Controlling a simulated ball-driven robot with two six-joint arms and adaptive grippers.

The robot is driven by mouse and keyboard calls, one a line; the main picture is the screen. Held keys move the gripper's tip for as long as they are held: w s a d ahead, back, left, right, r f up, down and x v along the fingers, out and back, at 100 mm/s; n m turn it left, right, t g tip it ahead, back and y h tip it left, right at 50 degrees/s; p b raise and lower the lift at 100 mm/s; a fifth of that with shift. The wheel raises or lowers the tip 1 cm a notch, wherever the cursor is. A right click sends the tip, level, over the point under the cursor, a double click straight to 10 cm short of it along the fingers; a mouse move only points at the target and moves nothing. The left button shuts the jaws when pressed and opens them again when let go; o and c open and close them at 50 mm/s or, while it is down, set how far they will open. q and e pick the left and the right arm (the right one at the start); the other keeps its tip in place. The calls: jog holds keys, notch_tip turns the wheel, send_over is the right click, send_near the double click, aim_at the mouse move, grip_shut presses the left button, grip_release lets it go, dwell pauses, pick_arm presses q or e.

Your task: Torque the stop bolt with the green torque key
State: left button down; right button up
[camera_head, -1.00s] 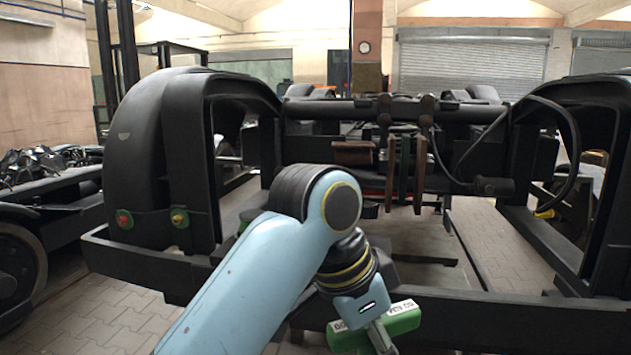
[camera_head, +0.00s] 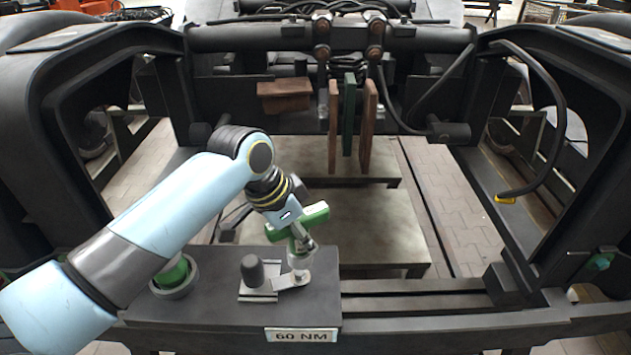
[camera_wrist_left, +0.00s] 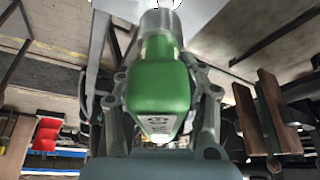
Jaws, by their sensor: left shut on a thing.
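My left gripper (camera_head: 302,240) is shut on the green torque key (camera_head: 312,216), gripping its green handle. In the left wrist view the handle (camera_wrist_left: 158,88) sits between both fingers, with the silver shank (camera_wrist_left: 160,24) pointing away from the gripper. In the head view the key's silver lower end (camera_head: 299,262) points down at the metal stop plate (camera_head: 291,282) on the dark bench block. The bolt head itself is hidden under it, and I cannot tell whether the socket is seated. My right gripper is out of view.
A "60 NM" plate (camera_head: 301,336) is on the block's front edge. A black knob (camera_head: 252,270) stands left of the key. A round grey holder (camera_head: 176,288) with a green piece is further left. Brown and green slabs (camera_head: 349,120) hang behind, and dark bogie frames flank both sides.

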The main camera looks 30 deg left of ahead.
aim_at(303, 252)
pick_arm(q)
jog(key=shift+w+a+r+p, duration=0.15)
jog(key=shift+w+a+p, duration=0.15)
jog(key=shift+w, duration=0.1)
jog(key=shift+s+d, duration=0.1)
jog(key=shift+s, duration=0.05)
jog(key=shift+r, duration=0.1)
jog(key=shift+f+b, duration=0.7)
jog(key=shift+f, duration=1.25)
jog(key=shift+f+b, duration=0.8)
jog(key=shift+f, duration=0.65)
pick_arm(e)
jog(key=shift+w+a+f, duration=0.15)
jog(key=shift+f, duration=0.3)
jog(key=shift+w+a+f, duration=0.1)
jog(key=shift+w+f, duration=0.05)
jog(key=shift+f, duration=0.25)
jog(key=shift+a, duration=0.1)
